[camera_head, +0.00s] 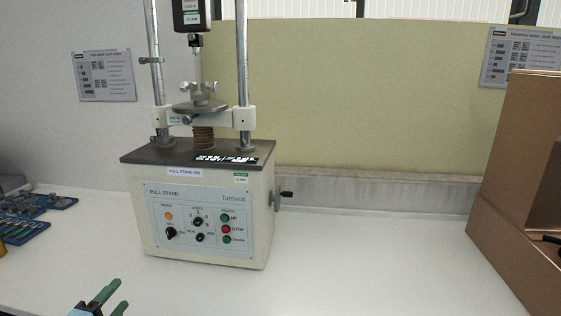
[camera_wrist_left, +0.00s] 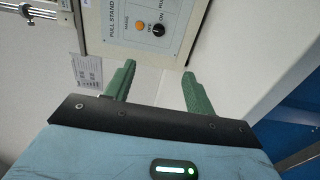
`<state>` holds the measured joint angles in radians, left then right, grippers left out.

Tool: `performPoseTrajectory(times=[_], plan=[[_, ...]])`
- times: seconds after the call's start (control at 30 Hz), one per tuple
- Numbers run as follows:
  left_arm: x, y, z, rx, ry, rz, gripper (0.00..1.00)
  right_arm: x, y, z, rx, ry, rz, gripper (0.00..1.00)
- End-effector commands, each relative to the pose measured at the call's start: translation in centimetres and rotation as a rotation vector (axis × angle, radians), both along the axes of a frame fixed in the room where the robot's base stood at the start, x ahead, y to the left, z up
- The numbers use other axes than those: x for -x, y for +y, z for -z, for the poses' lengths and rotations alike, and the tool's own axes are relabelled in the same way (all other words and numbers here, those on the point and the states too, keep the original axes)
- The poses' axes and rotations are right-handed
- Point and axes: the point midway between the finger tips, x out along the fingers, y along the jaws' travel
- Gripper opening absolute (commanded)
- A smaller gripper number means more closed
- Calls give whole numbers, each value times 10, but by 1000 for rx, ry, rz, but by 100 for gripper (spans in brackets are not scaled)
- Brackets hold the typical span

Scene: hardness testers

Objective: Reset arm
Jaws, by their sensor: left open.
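My left gripper (camera_head: 112,300) is at the bottom left of the head view, in front of the pull stand (camera_head: 207,215). Its two green fingers are apart, with nothing between them. In the left wrist view the left gripper (camera_wrist_left: 158,85) also shows open and empty, and part of the pull stand's front panel (camera_wrist_left: 145,22) is above the fingertips. The gripper is apart from the stand. My right gripper is not in view.
A cardboard box (camera_head: 525,180) stands at the right edge. Circuit boards (camera_head: 30,215) lie at the far left. The white table (camera_head: 380,265) between the stand and the box is clear. A crank handle (camera_head: 283,197) juts from the stand's right side.

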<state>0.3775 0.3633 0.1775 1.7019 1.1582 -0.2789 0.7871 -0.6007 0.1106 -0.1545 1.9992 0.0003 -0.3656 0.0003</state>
Motion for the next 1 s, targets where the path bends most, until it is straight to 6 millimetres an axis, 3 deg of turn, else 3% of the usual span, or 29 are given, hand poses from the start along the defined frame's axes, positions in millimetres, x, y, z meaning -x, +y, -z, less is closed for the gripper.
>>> performPoseTrajectory(times=[0.03, 0.27, 0.37, 0.6, 0.8, 0.9, 1.0], plan=[[12, -12, 18, -53, 39, 14, 55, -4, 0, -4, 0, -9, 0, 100], [62, -50, 79, -330, 162, 78, 55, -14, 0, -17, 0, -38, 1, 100], [95, -71, 109, -479, 224, 128, 55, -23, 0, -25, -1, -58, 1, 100], [212, -133, 174, -927, 359, 332, 55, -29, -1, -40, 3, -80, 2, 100], [311, -176, 198, -1266, 407, 537, 55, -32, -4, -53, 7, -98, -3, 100], [348, -191, 202, -1389, 410, 619, 55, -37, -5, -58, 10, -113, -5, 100], [371, -200, 203, -1467, 408, 675, 55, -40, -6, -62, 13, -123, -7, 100]])
